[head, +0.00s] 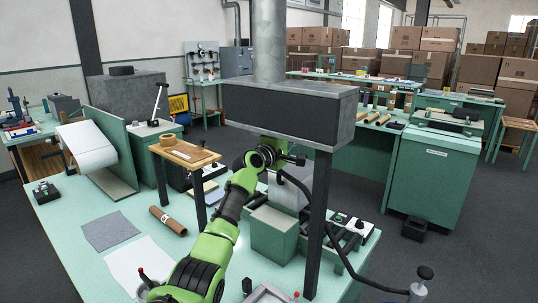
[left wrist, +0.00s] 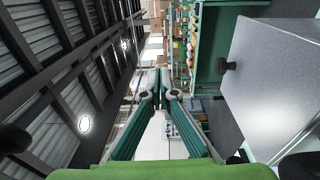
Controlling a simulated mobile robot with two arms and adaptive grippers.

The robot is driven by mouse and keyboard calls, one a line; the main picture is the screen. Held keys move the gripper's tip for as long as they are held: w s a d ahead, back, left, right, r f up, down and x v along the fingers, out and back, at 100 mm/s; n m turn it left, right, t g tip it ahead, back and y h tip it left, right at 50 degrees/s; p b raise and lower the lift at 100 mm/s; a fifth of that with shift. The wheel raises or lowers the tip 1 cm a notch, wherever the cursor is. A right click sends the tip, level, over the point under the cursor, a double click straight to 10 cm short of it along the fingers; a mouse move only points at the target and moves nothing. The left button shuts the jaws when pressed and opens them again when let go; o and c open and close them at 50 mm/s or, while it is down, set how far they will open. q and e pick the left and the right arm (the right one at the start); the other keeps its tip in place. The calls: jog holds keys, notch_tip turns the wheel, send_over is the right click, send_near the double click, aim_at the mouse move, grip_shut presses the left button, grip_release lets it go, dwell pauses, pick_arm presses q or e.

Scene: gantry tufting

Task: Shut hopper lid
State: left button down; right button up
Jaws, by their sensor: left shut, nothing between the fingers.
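A light grey panel (left wrist: 268,85) fills the right of the left wrist view, with a black knob (left wrist: 225,66) on its left edge. It may be the hopper lid; I cannot tell whether it is open. In the head view, a pale grey surface (head: 300,187) shows behind my arm, under a dark grey box (head: 290,112) with a round duct on top. My left gripper (head: 292,160) is just below that box, partly hidden by its own arm. In the left wrist view its fingers (left wrist: 160,82) meet, shut and empty, left of the knob and apart from it. My right gripper is not in view.
The dark box overhangs my left arm, and a dark post (head: 318,225) stands to the right. A green block (head: 274,235) and rollers stand on the green table (head: 70,225). A wooden-topped stand (head: 184,152) is to the left.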

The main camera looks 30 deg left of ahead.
aim_at(309, 163)
pick_arm(q)
jog(key=w+f, duration=0.1)
jog(key=w+f+g+p, duration=0.1)
jog(key=shift+w+d+g, duration=0.3)
jog(key=shift+d, duration=0.1)
jog(key=shift+w+d+f+p, duration=0.1)
jog(key=shift+w+f+p, duration=0.15)
jog(key=shift+p, duration=0.1)
jog(key=shift+w+f+g, duration=0.2)
jog(key=shift+w+g, duration=0.05)
jog(key=shift+g, duration=0.15)
jog(key=shift+w+d+f+g+p, duration=0.3)
jog(key=shift+f+g+p, duration=0.1)
jog(key=shift+f, duration=0.1)
jog(key=shift+w+d+f+g+p, duration=0.2)
jog(key=shift+d+f+g+p, duration=0.1)
jog(key=shift+f+g, duration=0.15)
jog(key=shift+w+d+f+m+g, duration=0.1)
jog(key=shift+w+f+m+g, duration=0.15)
jog(key=shift+f, duration=0.25)
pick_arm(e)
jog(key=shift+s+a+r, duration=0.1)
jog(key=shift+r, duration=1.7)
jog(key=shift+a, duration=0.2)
pick_arm(q)
jog(key=shift+s, duration=0.1)
